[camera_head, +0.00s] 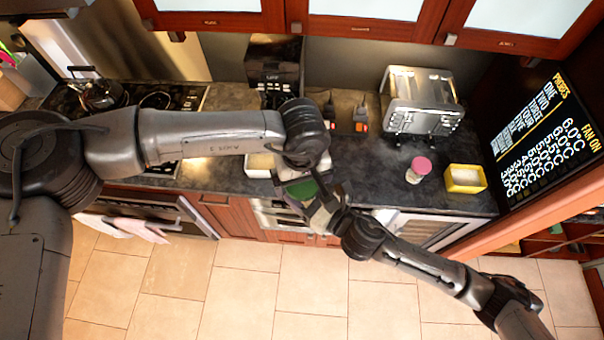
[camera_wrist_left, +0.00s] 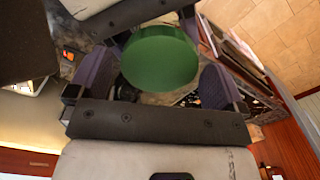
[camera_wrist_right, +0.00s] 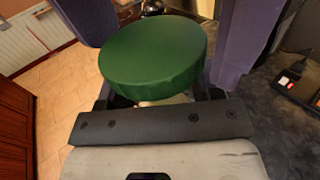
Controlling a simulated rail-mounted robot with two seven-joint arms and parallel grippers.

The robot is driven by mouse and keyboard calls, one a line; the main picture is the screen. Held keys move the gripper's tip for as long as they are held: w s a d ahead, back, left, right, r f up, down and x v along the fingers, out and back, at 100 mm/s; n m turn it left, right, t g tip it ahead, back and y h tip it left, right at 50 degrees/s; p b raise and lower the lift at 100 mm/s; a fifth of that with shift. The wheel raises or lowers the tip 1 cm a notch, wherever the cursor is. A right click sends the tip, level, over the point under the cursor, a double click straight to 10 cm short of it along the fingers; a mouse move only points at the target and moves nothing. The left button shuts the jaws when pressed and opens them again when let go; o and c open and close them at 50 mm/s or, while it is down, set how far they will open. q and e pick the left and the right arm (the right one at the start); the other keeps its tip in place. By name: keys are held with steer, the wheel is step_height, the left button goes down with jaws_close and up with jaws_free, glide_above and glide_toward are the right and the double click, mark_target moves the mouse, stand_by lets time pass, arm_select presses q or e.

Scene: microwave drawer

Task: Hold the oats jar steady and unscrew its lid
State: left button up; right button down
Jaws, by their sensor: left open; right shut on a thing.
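The oats jar shows mainly as its round green lid (camera_head: 302,189), held above the counter's front edge. The lid also shows in the left wrist view (camera_wrist_left: 159,57) and the right wrist view (camera_wrist_right: 153,55). A sliver of pale jar body (camera_wrist_right: 165,100) shows under the lid; the rest is hidden. My right gripper (camera_head: 322,208) is shut on the jar from the right, below the lid. My left gripper (camera_head: 300,178) is open, with its dark finger pads on either side of the lid. I cannot tell whether the pads touch it.
A pink-lidded jar (camera_head: 419,168) and a yellow box (camera_head: 465,178) stand on the dark counter (camera_head: 385,175) at right, before a silver toaster (camera_head: 421,100). A pale container (camera_head: 259,162) is partly hidden behind my left arm. A stove (camera_head: 175,97) with a kettle is at left.

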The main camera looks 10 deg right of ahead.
arm_select(q)
steer(key=shift+c, duration=0.5)
steer(key=c, duration=0.9)
steer(key=n, duration=0.7)
steer(key=shift+r, duration=0.35)
steer(key=shift+r, duration=0.8)
steer(key=shift+r, duration=0.1)
